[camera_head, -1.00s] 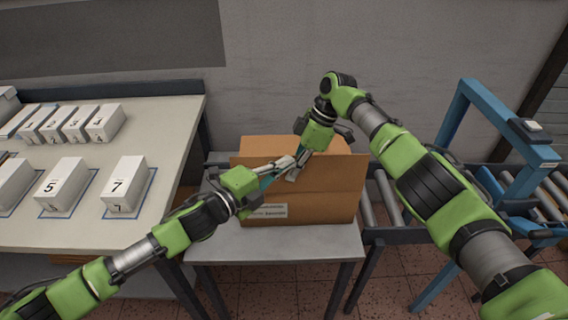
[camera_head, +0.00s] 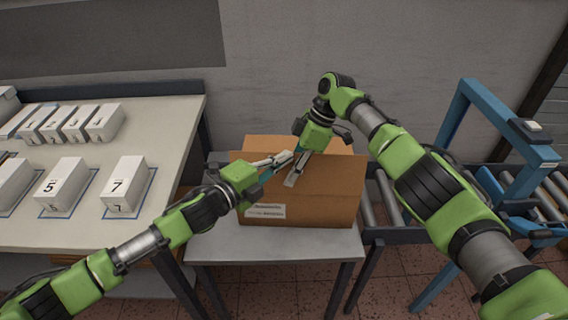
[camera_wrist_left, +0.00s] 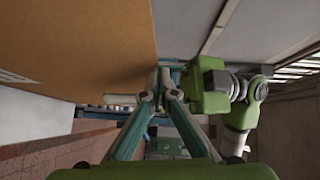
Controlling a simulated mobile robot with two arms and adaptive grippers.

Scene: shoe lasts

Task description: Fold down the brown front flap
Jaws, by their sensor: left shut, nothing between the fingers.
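The brown cardboard box (camera_head: 300,215) stands on a small grey table, with a white label on its front face. Its brown front flap (camera_head: 338,174) stands up along the front edge, and its ends stick out past the box sides. Lighter cardboard shows behind the flap. My left gripper (camera_head: 284,158) is shut and empty at the flap, partly overlapping my right gripper in the picture. In the left wrist view its fingertips (camera_wrist_left: 161,80) meet beside a large brown panel (camera_wrist_left: 75,45). My right gripper (camera_head: 294,178) points down in front of the flap; its finger opening is unclear.
The grey table (camera_head: 285,243) has a narrow bare margin around the box. A white table (camera_head: 120,235) with several numbered white boxes stands at the left. A roller conveyor (camera_head: 385,200) with a blue frame (camera_head: 455,115) is at the right. A grey wall stands behind.

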